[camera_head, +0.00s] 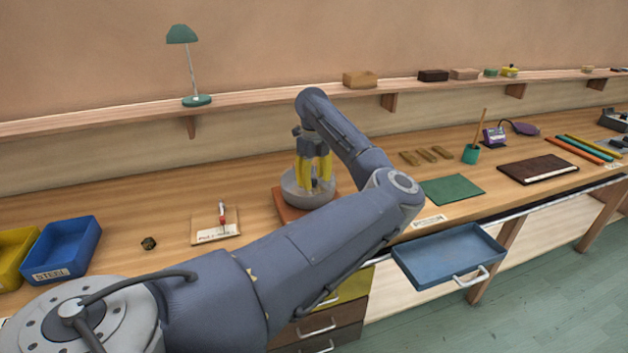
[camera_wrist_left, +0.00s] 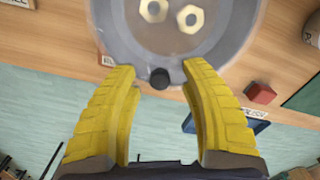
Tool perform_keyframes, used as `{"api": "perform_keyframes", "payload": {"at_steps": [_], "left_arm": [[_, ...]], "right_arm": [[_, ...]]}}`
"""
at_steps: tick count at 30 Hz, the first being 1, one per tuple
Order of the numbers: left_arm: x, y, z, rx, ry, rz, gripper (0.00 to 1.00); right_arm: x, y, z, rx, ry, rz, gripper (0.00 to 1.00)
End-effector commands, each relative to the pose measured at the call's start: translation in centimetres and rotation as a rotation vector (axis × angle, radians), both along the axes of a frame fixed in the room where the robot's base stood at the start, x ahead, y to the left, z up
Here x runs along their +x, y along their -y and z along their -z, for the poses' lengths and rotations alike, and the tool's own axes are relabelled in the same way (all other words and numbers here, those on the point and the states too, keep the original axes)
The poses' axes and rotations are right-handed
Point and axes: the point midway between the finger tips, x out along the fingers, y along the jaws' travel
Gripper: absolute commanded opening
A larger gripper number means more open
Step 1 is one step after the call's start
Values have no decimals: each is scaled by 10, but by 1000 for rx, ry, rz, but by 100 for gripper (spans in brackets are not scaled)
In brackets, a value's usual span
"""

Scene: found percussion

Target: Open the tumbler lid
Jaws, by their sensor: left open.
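The tumbler (camera_head: 291,194) is a round grey drum on a reddish-brown base (camera_head: 287,212) at the middle of the bench, partly hidden behind my left arm. In the left wrist view the tumbler (camera_wrist_left: 110,30) shows from above, with metal nuts (camera_wrist_left: 190,18) inside its rim. A small black knob (camera_wrist_left: 160,78) sits at the rim's near edge. My left gripper (camera_head: 314,182), with yellow fingers, points down over the tumbler. In the left wrist view its fingers are open on either side of the knob; whether they touch anything I cannot tell. My right gripper is out of view.
A blue bin (camera_head: 62,250) and yellow bin (camera_head: 12,258) stand at left. A blue drawer tray (camera_head: 448,256) juts from the bench front. A green mat (camera_head: 452,189) lies to the right.

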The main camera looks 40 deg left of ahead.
Motion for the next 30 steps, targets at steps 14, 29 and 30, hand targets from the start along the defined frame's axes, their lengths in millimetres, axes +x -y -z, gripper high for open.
{"api": "perform_keyframes", "payload": {"at_steps": [14, 29, 30], "left_arm": [[0, 0, 0, 0, 0, 0, 0], [-6, -8, -4, 1, 1, -13, 0], [-9, -13, -7, 1, 1, -20, 0]], "right_arm": [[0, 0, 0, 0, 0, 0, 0], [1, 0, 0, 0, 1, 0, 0], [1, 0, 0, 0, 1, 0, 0]]}}
